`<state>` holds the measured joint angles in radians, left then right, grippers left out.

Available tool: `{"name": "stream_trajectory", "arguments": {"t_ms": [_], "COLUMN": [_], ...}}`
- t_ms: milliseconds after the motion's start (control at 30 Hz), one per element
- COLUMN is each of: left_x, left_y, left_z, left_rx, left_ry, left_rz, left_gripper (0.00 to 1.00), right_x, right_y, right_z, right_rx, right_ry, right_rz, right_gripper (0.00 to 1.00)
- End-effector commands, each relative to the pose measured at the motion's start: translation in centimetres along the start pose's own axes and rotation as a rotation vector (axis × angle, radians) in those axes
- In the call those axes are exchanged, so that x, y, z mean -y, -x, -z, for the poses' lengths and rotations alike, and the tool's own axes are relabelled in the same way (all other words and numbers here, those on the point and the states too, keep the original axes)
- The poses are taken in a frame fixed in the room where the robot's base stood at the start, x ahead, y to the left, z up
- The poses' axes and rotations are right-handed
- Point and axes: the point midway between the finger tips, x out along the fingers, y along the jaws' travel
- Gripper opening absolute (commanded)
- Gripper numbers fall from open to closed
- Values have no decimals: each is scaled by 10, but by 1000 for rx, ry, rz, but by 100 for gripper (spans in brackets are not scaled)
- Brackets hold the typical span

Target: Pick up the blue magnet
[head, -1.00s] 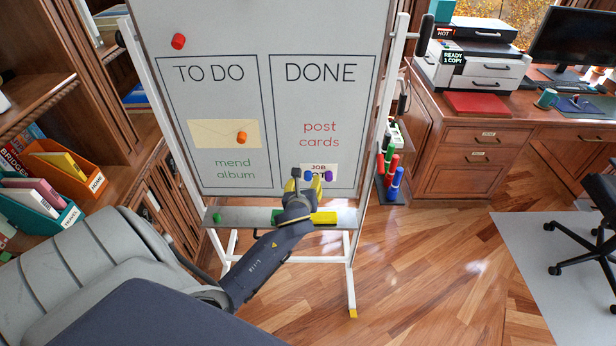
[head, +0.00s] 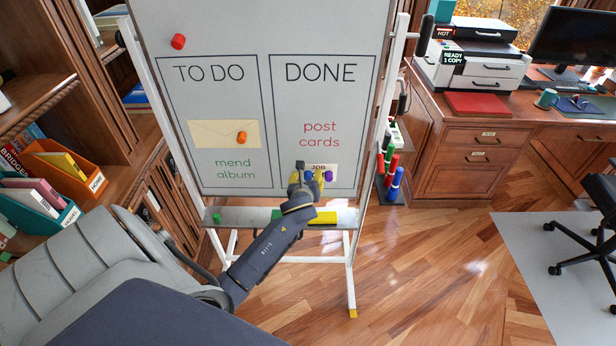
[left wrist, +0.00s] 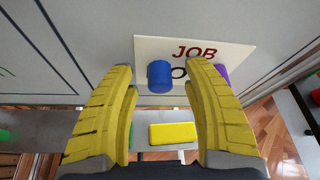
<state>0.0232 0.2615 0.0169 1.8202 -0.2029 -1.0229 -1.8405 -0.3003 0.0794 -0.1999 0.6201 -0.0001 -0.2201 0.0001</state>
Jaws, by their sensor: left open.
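The blue magnet (left wrist: 160,76) is a short cylinder on the whiteboard, over the lower left of a white card lettered "JOB" (left wrist: 228,47). In the head view the blue magnet (head: 308,175) shows just beside my left gripper (head: 306,183). In the left wrist view the open yellow fingers of my left gripper (left wrist: 161,85) reach toward the board, one on each side of the magnet, with a gap on both sides. A purple magnet (head: 328,175) is just right of it, partly hidden behind the right finger in the wrist view. My right gripper is not in view.
The tray (head: 250,215) under the board holds a yellow block (head: 324,217) and a green item (head: 217,217). Red (head: 178,41) and orange (head: 242,137) magnets sit farther left on the board. A marker stand (head: 390,185) is right of the easel.

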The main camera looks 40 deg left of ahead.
Motion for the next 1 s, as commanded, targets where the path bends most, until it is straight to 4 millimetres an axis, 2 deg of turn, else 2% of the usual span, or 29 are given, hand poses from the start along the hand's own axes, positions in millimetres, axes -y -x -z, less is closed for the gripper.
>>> {"name": "stream_trajectory", "arguments": {"t_ms": [133,600,1000], "left_x": [0,0,0], "left_y": [0,0,0], "left_z": [0,0,0], "left_rx": [0,0,0], "left_ry": [0,-1,-1], "left_rz": [0,-1,0], "left_gripper": [52,0,0], "right_x": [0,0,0], "right_y": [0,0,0], "right_z": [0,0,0], "right_rx": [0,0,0], "right_ry": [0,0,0], "right_rz": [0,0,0], "right_gripper": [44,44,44]}}
